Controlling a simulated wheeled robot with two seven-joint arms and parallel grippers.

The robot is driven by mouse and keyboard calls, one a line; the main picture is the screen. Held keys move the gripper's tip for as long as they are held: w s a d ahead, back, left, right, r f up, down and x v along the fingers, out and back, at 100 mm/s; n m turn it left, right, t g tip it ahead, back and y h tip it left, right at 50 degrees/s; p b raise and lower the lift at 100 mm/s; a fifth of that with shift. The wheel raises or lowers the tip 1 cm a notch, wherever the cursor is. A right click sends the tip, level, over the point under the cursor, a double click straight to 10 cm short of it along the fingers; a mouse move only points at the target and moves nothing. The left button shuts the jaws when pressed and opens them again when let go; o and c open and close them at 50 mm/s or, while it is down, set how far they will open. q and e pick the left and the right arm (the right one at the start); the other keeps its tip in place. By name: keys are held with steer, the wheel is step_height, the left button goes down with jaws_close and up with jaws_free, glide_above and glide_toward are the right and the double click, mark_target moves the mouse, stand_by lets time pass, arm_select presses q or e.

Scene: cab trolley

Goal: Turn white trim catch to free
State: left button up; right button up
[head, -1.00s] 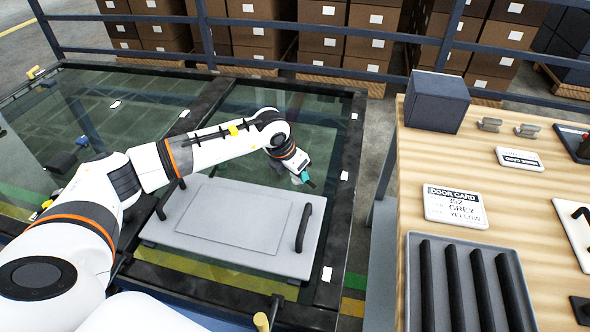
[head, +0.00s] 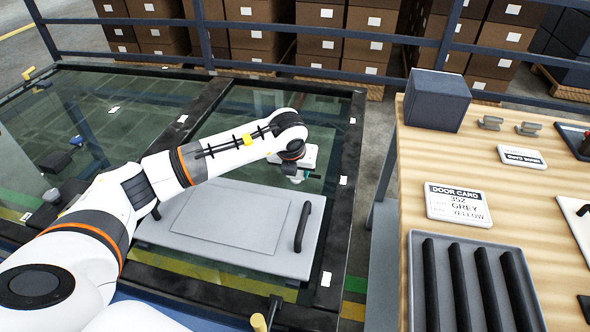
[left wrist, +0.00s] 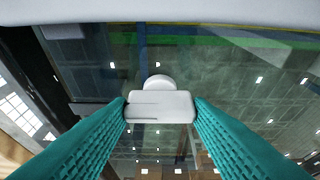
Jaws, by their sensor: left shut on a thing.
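The white trim catch (left wrist: 160,106) is a small white bar with a round base behind it, set over the dark glass. In the left wrist view it lies crosswise between the teal fingertips. My left gripper (left wrist: 161,112) is shut on it, one finger against each end. In the head view my left gripper (head: 303,178) points down beyond the far right edge of the grey door card (head: 225,262), and the catch is mostly hidden there. My right gripper is not in view.
The grey panel has a black handle (head: 303,226) near my left gripper. A dark frame (head: 349,165) borders the glass. On the right, a wooden table (head: 420,160) holds a blue-grey box (head: 437,100), a label card (head: 457,204) and a slotted tray (head: 420,300).

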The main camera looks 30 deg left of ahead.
arm_select(q)
steer(key=shift+w+r, duration=0.1)
steer(key=shift+r, duration=0.05)
steer(key=o, duration=1)
steer(key=v, duration=1.1)
steer(key=shift+s+r+b, duration=0.3)
steer(key=shift+r+b, duration=0.05)
steer(key=shift+b, duration=0.05)
steer(key=shift+r, duration=0.1)
